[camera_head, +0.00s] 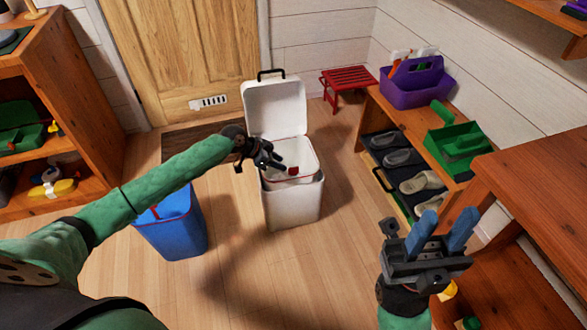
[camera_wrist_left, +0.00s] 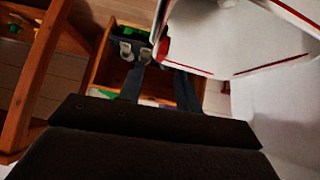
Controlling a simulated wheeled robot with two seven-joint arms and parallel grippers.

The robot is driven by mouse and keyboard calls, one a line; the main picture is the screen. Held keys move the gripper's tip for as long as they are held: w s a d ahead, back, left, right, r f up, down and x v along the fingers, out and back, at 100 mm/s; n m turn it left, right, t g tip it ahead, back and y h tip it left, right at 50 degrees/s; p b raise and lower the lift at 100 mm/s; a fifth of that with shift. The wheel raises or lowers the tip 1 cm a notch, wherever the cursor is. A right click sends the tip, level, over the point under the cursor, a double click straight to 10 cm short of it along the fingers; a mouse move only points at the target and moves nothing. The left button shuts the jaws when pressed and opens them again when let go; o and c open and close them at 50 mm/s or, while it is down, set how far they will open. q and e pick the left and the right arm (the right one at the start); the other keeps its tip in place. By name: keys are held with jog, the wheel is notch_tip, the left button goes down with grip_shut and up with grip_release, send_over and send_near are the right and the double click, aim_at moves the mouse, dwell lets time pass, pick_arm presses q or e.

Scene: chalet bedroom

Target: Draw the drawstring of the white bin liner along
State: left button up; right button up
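The white bin (camera_head: 293,203) stands on the floor with its lid (camera_head: 275,107) up. The white bin liner (camera_head: 308,152) lines its mouth, and the red drawstring runs round the rim; it also shows in the left wrist view (camera_wrist_left: 265,66). A red tab (camera_head: 293,171) of the drawstring shows at the rim and in the left wrist view (camera_wrist_left: 163,48). My left gripper (camera_head: 278,163) is over the bin's left side, close to the tab; its fingers (camera_wrist_left: 158,84) look apart with nothing between them. My right gripper (camera_head: 443,228) is open and empty, away from the bin at right.
A blue bin (camera_head: 172,228) stands left of the white bin, under my left arm. At right a wooden shoe bench (camera_head: 389,113) carries a purple caddy (camera_head: 414,84) and a green tray (camera_head: 457,150). A red stool (camera_head: 347,79) is behind. Wooden shelves (camera_head: 68,72) stand at left.

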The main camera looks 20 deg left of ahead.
aim_at(293, 168)
pick_arm(q)
jog(key=shift+m, duration=0.3)
jog(key=shift+b+x, duration=0.7)
jog(key=shift+x, duration=3.2)
jog(key=shift+w+r, duration=0.15)
grip_shut()
